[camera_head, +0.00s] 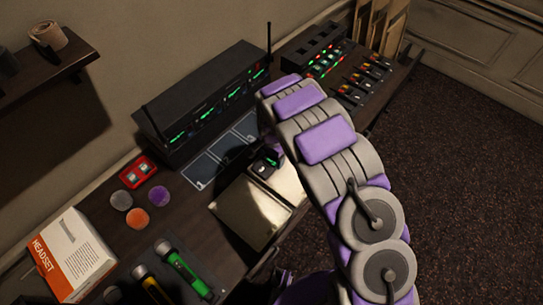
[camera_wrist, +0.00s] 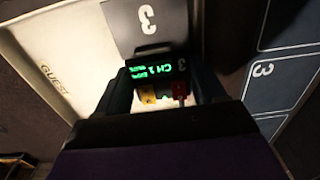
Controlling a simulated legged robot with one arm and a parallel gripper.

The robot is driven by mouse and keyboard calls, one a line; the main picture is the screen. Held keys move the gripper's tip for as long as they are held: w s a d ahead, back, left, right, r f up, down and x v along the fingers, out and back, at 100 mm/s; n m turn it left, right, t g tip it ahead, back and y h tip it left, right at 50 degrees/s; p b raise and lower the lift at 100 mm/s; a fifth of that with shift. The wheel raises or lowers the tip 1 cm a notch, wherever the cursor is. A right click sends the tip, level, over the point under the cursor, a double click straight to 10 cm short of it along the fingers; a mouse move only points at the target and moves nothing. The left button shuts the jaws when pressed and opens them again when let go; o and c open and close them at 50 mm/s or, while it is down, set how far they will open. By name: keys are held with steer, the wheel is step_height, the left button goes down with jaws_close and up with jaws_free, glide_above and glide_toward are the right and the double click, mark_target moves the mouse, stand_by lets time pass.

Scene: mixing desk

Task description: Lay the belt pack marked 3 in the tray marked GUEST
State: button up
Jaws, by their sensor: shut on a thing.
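My gripper (camera_wrist: 163,88) is shut on a dark belt pack (camera_wrist: 145,22) marked 3. The tray marked GUEST (camera_wrist: 58,62) is pale and lies beneath and to the left of the pack in the wrist view. In the head view the belt pack (camera_head: 264,168) is over the pale tray area, partly behind my arm. I cannot tell whether it touches the tray floor. The GUEST label is not readable in the head view, and my gripper is mostly hidden there.
A charging mat (camera_head: 203,171) with outlined slots lies beside the trays; one slot (camera_wrist: 277,88) is marked 3. A pale tray surface (camera_head: 235,212) is bare. A black rack unit (camera_head: 205,105) stands behind. Green-banded microphone (camera_head: 185,272) and headset box (camera_head: 78,262) are at front left.

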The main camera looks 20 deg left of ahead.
steer(key=shift+f, duration=0.35)
stand_by(0.4)
steer(key=o, duration=1.2)
steer(key=shift+r, duration=0.15)
steer(key=shift+r+p, duration=1)
steer(key=shift+r, duration=2.35)
